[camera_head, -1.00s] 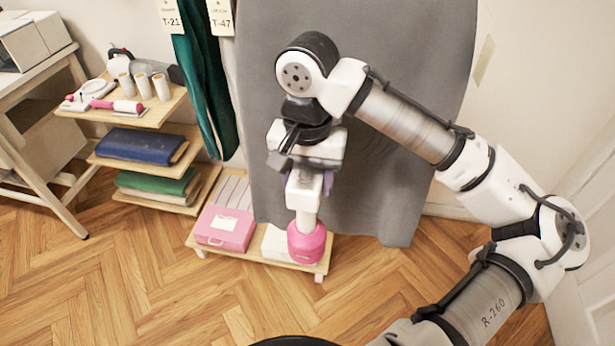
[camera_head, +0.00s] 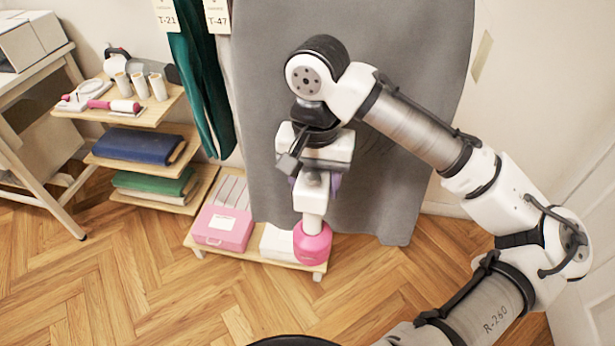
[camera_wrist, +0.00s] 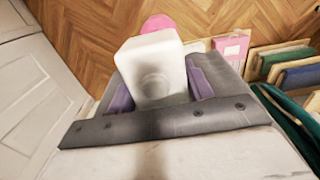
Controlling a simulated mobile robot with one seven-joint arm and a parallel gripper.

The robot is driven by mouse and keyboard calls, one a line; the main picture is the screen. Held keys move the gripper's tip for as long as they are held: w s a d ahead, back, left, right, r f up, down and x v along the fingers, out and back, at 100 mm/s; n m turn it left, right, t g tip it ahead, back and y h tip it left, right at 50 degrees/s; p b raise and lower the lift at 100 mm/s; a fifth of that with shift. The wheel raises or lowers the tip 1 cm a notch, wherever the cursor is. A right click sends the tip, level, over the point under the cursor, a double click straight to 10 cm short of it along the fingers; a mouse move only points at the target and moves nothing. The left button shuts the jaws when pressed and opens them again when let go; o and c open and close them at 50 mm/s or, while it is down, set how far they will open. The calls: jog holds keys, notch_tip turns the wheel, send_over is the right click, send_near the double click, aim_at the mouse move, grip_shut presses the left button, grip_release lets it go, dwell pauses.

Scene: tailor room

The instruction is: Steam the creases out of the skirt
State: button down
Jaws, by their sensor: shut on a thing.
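A long grey skirt (camera_head: 265,130) hangs in the middle of the head view, its lower edge near the floor. My gripper (camera_head: 316,185) is in front of the skirt and points down. It is shut on a white steamer (camera_head: 312,220) with a pink lower end (camera_head: 312,242). In the wrist view the steamer's white body (camera_wrist: 152,68) sits between purple finger pads (camera_wrist: 160,85). The steamer and my arm hide part of the skirt, and I cannot tell whether the steamer touches it.
A low wooden shelf (camera_head: 255,257) with a pink box (camera_head: 222,228) stands below the skirt. A tiered shelf (camera_head: 150,118) with rolled tools and folded cloth is at left. Green garments (camera_head: 205,90) hang beside the skirt. The wooden floor (camera_head: 150,290) in front is clear.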

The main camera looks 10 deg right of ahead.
jog(key=s+d+f+b, duration=0.2)
jog(key=s+d+f, duration=0.1)
jog(key=d, duration=0.7)
jog(key=shift+s+f, duration=0.15)
jog(key=shift+f, duration=0.65)
jog(key=shift+a, duration=0.1)
dwell(1.9)
jog(key=w+a+f, duration=0.2)
jog(key=a+f, duration=0.1)
jog(key=a, duration=0.4)
jog(key=w+a+f, duration=0.3)
jog(key=a, duration=0.4)
jog(key=shift+a+p, duration=0.35)
jog(key=shift+p, duration=0.05)
dwell(1.2)
jog(key=shift+s, duration=0.1)
dwell(1.2)
